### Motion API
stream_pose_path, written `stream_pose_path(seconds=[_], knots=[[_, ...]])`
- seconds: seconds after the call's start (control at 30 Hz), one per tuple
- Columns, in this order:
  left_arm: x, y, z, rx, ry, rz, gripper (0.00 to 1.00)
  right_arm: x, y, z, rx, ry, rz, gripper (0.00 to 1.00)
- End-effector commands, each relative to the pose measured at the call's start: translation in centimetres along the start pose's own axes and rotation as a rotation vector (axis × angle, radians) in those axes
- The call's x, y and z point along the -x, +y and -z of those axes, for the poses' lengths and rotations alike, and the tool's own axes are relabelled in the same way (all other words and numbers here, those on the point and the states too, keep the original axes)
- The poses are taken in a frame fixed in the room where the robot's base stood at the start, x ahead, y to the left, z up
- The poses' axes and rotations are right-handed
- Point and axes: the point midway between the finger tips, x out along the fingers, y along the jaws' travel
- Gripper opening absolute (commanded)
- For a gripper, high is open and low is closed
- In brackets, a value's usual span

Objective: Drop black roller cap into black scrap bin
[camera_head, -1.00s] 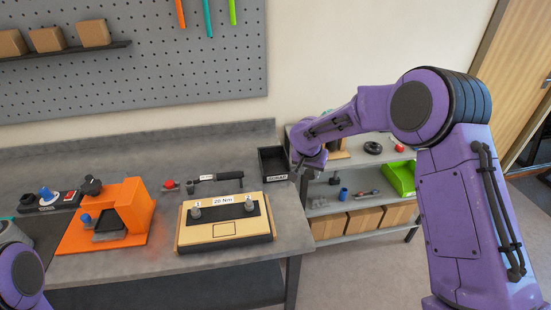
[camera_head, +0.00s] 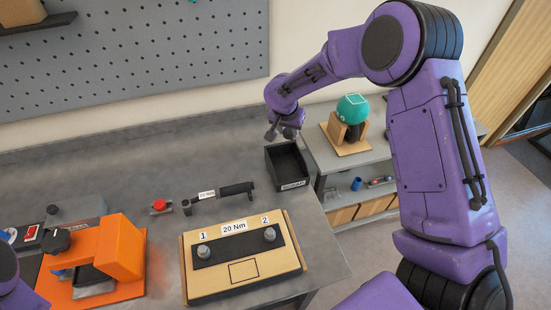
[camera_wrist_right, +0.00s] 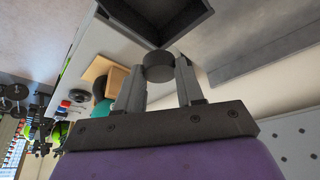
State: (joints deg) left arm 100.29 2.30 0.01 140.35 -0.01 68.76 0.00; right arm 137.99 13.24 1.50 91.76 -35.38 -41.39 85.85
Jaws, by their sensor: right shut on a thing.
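My right gripper (camera_head: 280,134) is just above and behind the black scrap bin (camera_head: 293,184), which stands at the right end of the grey bench. In the right wrist view the gripper is shut on the black roller cap (camera_wrist_right: 158,67), a short dark cylinder held between the two fingertips. The bin also shows in the wrist view (camera_wrist_right: 186,32), close beyond the cap and apart from it. In the head view the cap is too small and hidden to make out. Only part of my left arm shows at the lower left; its gripper is out of view.
Left of the bin lie a torque wrench (camera_head: 219,197) and a red button (camera_head: 159,206). A wooden 20 Nm board (camera_head: 243,271) and an orange fixture (camera_head: 122,250) stand nearer. A shelf with a teal ball on a wooden stand (camera_head: 353,108) is to the right.

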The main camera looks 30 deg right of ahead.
Motion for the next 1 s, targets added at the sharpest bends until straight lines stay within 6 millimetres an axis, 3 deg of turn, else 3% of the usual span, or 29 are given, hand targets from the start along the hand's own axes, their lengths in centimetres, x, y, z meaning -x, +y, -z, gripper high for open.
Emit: stream_pose_path(seconds=[0.2,0.4,0.7,0.73,0.8,0.83,1.0], knots=[[0.0,0.0,-0.1,0.000,-0.001,0.001,1.00,-2.2,1.2,-1.4,-0.011,0.003,0.003,0.00],[0.0,-0.1,-0.1,-0.001,-0.002,0.001,1.00,-4.9,0.2,-1.6,-0.006,-0.002,-0.005,0.00],[0.0,0.0,0.0,0.000,0.000,0.000,1.00,-5.8,-0.4,-1.7,-0.002,-0.006,-0.008,0.00],[0.0,0.0,0.0,0.000,0.000,0.000,1.00,-5.8,-0.4,-1.7,-0.002,-0.006,-0.008,0.41],[0.0,0.0,0.0,0.000,0.000,0.000,1.00,-5.8,-0.4,-1.7,-0.002,-0.006,-0.008,0.63],[0.0,0.0,0.0,0.000,0.000,0.000,1.00,-5.8,-0.4,-1.7,-0.001,-0.006,-0.008,0.67],[0.0,0.0,0.0,0.000,-0.001,0.000,1.00,-5.7,-0.5,-1.7,0.000,-0.006,-0.008,0.67]])
